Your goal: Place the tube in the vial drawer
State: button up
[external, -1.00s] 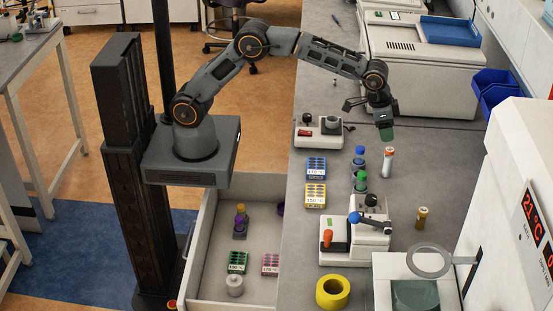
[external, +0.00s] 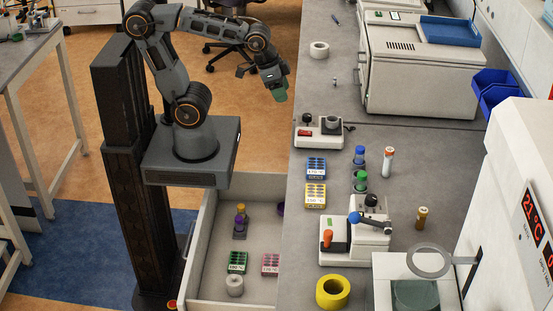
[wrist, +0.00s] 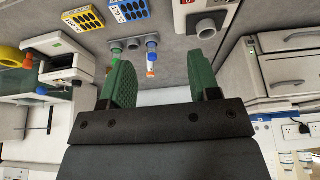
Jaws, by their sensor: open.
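The open drawer (external: 203,255) juts out from the left side of the bench. In it stands a purple-capped tube with a yellow band (external: 241,216). Which tube the task means I cannot tell. My gripper (external: 278,88) is open and empty, raised left of the bench edge, apart from all tubes. In the wrist view its green fingers (wrist: 162,80) are spread; a blue cap (wrist: 152,42) shows between them, farther off.
The drawer also holds a green block (external: 237,262), a pink block (external: 270,263) and a grey jar (external: 234,286). On the bench are blue (external: 316,167) and yellow (external: 315,195) blocks, a white device with levers (external: 365,240), a yellow roll (external: 333,291) and a brown vial (external: 422,218).

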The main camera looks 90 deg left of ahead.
jog(key=shift+o, duration=0.4)
jog(key=s, duration=0.1)
jog(key=s+f, duration=0.1)
jog(key=s, duration=0.1)
jog(key=shift+a+f, duration=0.2)
jog(key=shift+f, duration=0.1)
